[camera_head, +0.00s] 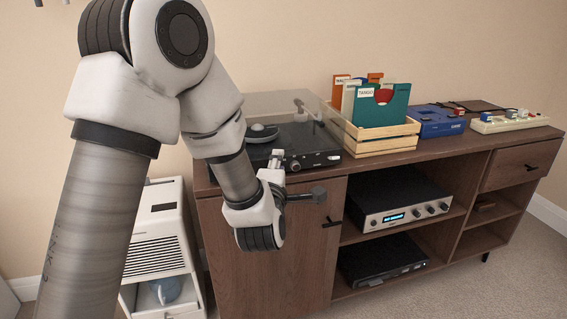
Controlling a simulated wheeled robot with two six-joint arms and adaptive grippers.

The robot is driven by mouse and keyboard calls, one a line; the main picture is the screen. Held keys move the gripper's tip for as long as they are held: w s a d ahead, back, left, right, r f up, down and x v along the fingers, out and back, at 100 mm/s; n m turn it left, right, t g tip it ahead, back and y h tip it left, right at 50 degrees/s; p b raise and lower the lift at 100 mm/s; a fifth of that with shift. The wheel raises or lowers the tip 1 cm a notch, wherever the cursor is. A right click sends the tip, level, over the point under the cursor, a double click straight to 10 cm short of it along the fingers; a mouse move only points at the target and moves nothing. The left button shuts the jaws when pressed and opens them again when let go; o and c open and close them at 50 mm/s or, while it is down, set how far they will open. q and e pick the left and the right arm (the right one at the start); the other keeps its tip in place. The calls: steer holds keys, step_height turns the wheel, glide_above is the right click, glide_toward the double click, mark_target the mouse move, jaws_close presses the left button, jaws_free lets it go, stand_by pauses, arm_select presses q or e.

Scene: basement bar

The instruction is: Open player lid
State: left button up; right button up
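The record player (318,150) is a dark deck on the left part of the wooden cabinet. Its clear, tinted lid (283,101) shows above the deck, partly behind my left arm; I cannot tell its exact angle. A rounded grey piece (262,133) shows on the deck through the lid. My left gripper (298,176) is at the player's front edge, with its two fingers spread apart and nothing between them. One finger is up against or just in front of the deck's front; contact is unclear. The other is lower, in front of the cabinet door. My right gripper is not in view.
A wooden crate (372,149) of record sleeves stands close to the player's right. A blue device (437,121) and a cream device (508,122) are farther right on the cabinet (420,152). A silver amplifier (398,215) is on the shelf below. A white unit (158,240) stands left.

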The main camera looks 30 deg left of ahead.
arm_select(q)
steer(key=x, duration=0.5)
steer(key=shift+w+a, duration=0.25)
steer(key=shift+w, duration=0.05)
steer(key=shift+c, duration=0.3)
jaws_close()
